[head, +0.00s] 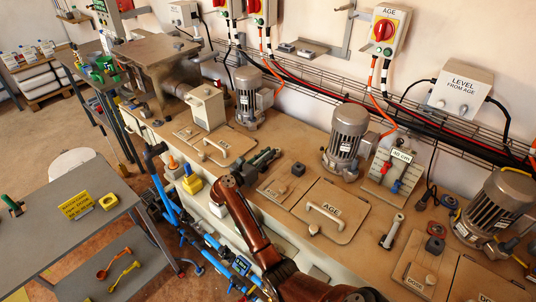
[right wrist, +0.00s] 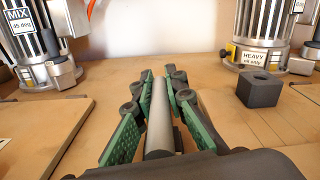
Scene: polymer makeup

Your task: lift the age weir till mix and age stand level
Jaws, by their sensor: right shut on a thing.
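My right gripper (head: 262,160) reaches over the tank top between the MIX and AGE motors. In the right wrist view its green-padded fingers (right wrist: 155,110) are shut around a grey upright-looking rod (right wrist: 160,128), which I take for the age weir's grip. In the head view the fingers hide this rod. The AGE lid (head: 322,212) with its pale handle lies to the right of the gripper. The MIX motor (head: 248,98) stands behind left, also in the right wrist view (right wrist: 35,45). The AGE motor (head: 347,135) stands behind right. Liquid levels are not visible. My left gripper is out of view.
A dark block with a hole (head: 298,168) sits right of the gripper, close to the AGE lid. The LEVEL FROM AGE box (head: 462,88) hangs on the wall. A 10 cm marked stand (head: 400,156) is right of the AGE motor. A grey table (head: 85,240) is at left.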

